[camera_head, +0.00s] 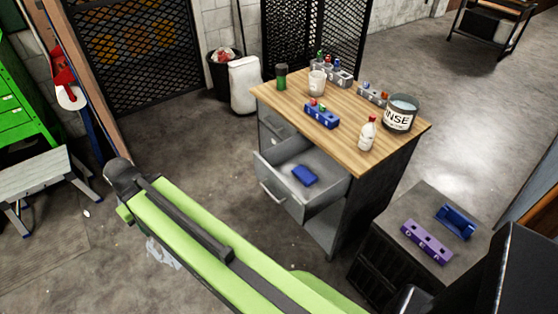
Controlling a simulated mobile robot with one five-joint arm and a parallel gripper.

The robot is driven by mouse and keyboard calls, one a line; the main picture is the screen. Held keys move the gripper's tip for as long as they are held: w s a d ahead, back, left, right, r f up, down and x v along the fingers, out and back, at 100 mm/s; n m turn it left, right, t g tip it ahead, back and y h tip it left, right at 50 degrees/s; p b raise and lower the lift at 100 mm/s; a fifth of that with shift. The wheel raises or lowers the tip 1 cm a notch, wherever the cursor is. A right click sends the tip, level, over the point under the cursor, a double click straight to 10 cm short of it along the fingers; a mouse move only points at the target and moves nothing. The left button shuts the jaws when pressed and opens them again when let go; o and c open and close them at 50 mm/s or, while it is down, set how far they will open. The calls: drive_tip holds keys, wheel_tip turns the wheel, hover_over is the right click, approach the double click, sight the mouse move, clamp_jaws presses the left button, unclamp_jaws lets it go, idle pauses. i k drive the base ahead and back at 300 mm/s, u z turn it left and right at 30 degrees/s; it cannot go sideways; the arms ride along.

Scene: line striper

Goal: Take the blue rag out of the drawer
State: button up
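The blue rag (305,175) lies folded on the floor of the open drawer (335,187), toward its front half. The drawer is pulled out of the wood-topped cabinet (350,100) and has a handle on its front. My green and black arm reaches from the bottom of the picture toward the left, with its dark end (122,172) left of the drawer and apart from it. The fingers of my gripper cannot be made out.
On the cabinet top stand a large labelled tub (401,113), a white bottle (367,134), a cup (317,82) and a blue holder (322,116). A low dark cabinet (397,262) with purple and blue holders stands at right. Floor left of the drawer is clear.

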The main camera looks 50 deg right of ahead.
sight(308, 178)
drive_tip(key=z, duration=0.05)
drive_tip(key=i, duration=1.85)
drive_tip(key=z, duration=1.55)
drive_tip(key=k, duration=0.65)
drive_tip(key=i, duration=0.6)
drive_tip(key=z, duration=0.1)
